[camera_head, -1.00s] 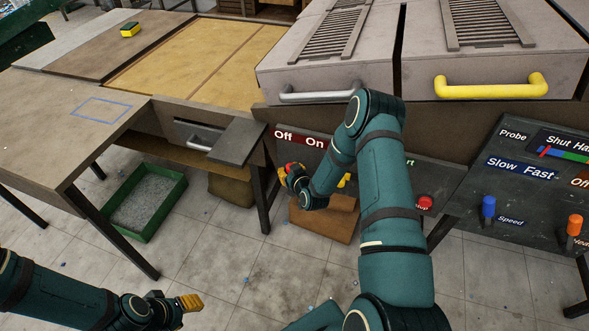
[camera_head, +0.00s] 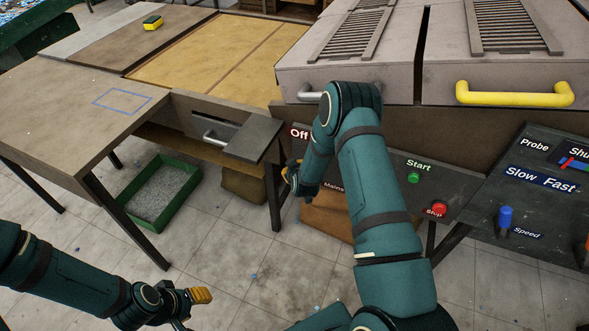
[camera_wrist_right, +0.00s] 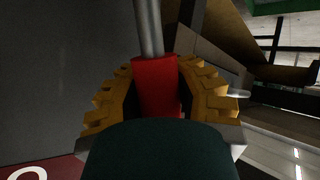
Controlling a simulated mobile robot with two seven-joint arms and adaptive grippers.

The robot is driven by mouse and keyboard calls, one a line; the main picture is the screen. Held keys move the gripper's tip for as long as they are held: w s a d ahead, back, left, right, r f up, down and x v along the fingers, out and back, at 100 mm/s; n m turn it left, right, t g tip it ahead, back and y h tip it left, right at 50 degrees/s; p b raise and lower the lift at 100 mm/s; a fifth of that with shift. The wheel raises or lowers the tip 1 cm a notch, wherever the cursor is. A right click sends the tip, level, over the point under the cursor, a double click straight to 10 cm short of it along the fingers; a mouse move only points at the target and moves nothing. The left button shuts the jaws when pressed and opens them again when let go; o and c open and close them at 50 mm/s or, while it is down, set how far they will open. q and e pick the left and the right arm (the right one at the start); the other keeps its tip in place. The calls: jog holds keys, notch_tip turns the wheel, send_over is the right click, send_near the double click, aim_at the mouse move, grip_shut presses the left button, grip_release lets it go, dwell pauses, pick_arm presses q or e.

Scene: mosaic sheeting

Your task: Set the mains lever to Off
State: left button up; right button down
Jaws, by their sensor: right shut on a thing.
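The mains lever shows in the right wrist view as a red grip (camera_wrist_right: 155,86) on a grey metal shaft. My right gripper (camera_wrist_right: 158,98) is shut on the red grip, with a yellow finger on each side. In the head view my right gripper (camera_head: 290,172) is below the white-on-red Off label (camera_head: 299,133), slightly to its left. There the lever is hidden by my gripper and arm, and the On label is covered. The Mains label (camera_head: 333,187) is partly visible. My left gripper (camera_head: 198,298) is low over the floor, away from the panel; its opening is unclear.
Right of my arm are a green Start button (camera_head: 414,178), a red button (camera_head: 439,208) and a blue Speed lever (camera_head: 505,217). A grey drawer shelf (camera_head: 254,139) and table leg stand just left of the right gripper. A green tray (camera_head: 160,195) lies on the floor.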

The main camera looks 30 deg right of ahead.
jog(key=shift+s+a+f, duration=0.15)
jog(key=shift+a+f, duration=0.1)
jog(key=shift+a, duration=0.25)
jog(key=c, duration=0.6)
grip_release()
jog(key=shift+r, duration=0.1)
jog(key=shift+c, duration=0.2)
jog(key=shift+d, duration=0.2)
jog(key=shift+r, duration=0.1)
jog(key=shift+r, duration=0.1)
jog(key=v, duration=1.1)
jog(key=shift+s+r, duration=0.2)
jog(key=shift+s, duration=0.15)
jog(key=s+a+f+m+g+y, duration=0.3)
jog(key=s+a+g+y, duration=0.3)
jog(key=s+a, duration=1.3)
jog(key=s+f+g, duration=0.1)
jog(key=g, duration=0.2)
jog(key=shift+a+y, duration=0.3)
